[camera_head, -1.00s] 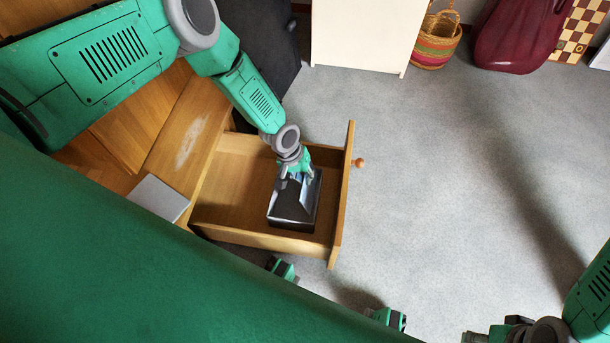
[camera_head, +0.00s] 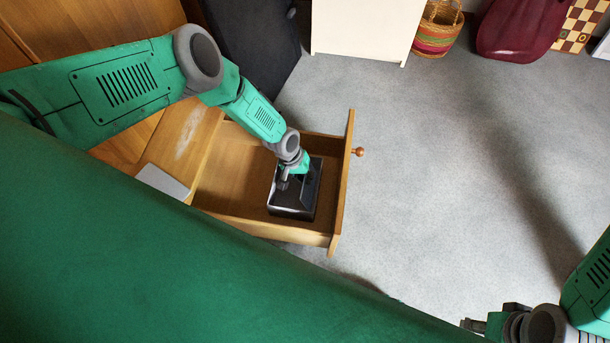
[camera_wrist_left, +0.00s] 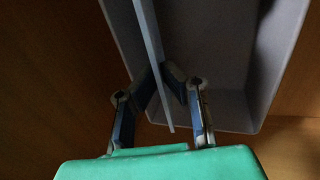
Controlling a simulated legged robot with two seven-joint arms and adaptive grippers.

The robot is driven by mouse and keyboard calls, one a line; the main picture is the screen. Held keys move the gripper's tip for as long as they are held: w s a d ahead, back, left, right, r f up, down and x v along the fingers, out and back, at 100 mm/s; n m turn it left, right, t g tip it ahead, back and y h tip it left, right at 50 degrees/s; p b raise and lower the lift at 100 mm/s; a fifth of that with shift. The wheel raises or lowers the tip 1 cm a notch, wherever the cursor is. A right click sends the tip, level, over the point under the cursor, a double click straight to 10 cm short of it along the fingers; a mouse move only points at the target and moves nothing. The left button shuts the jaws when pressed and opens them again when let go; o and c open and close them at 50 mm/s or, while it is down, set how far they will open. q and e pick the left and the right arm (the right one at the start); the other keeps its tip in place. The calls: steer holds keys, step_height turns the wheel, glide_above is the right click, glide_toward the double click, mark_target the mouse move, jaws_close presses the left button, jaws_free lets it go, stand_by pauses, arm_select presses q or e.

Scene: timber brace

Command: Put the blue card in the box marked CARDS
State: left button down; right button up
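A dark open-topped box (camera_head: 292,212) stands inside a pulled-out wooden drawer. No CARDS marking is legible on it. My left gripper (camera_head: 283,184) is over and partly inside the box's opening. In the left wrist view, the fingertips (camera_wrist_left: 162,72) are shut on a thin blue-grey card (camera_wrist_left: 151,32), seen nearly edge-on. The box's grey inside (camera_wrist_left: 215,40) shows behind the card. Whether the card touches the box floor cannot be told. My right gripper (camera_head: 474,325) is at the lower right above the carpet; its fingers are too small and dark to read.
The wooden drawer (camera_head: 238,165) surrounds the box, with its front panel and knob (camera_head: 358,152) on the right. A flat grey object (camera_head: 163,181) lies on the wood to the left. A white cabinet (camera_head: 363,28) and woven basket (camera_head: 437,30) stand behind. Open carpet lies right.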

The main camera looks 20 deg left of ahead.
arm_select(q)
steer(key=shift+f, duration=0.15)
steer(key=c, duration=1.2)
jaws_free()
steer(key=shift+o, duration=0.2)
steer(key=shift+r+p, duration=3.15)
steer(key=shift+r, duration=0.9)
